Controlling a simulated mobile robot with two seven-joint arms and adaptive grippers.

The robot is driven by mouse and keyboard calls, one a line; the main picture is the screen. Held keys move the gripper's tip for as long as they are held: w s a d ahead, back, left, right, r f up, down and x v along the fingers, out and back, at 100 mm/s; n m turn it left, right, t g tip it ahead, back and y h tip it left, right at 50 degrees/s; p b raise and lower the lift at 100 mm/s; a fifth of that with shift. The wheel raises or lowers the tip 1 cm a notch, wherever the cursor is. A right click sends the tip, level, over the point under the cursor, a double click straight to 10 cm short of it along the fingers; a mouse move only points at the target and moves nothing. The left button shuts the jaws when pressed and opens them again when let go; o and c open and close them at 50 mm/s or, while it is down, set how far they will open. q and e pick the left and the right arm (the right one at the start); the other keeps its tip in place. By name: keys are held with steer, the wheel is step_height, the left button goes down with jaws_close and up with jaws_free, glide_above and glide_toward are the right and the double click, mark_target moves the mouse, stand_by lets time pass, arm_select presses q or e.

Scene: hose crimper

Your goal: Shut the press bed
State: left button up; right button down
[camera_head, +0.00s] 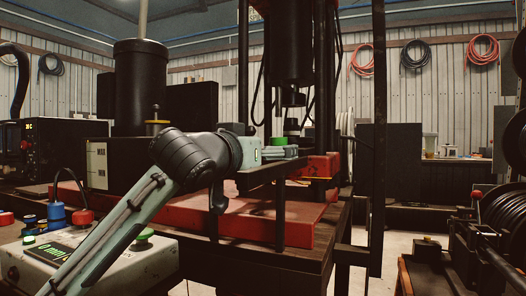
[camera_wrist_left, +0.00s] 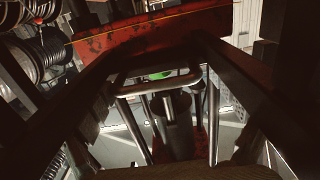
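The press (camera_head: 290,45) stands at the centre of the head view, with a dark ram above a red lower part (camera_head: 320,166). A dark flat piece on posts (camera_head: 268,174) juts toward the left from it, above a red base slab (camera_head: 265,222). I cannot tell which of these is the press bed. My left arm reaches to the press from the lower left; its gripper is not clear among the dark parts. The left wrist view shows a worn red beam (camera_wrist_left: 155,33) and a pale bar-like handle (camera_wrist_left: 155,83). My right gripper is not seen.
A control box (camera_head: 95,262) with a lit display and buttons stands at the lower left. A black cylinder (camera_head: 141,85) rises behind my arm. A dark machine (camera_head: 490,235) with hose reels stands at the right. Some floor shows between it and the press table.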

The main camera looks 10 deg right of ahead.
arm_select(q)
steer(key=v, duration=1.2)
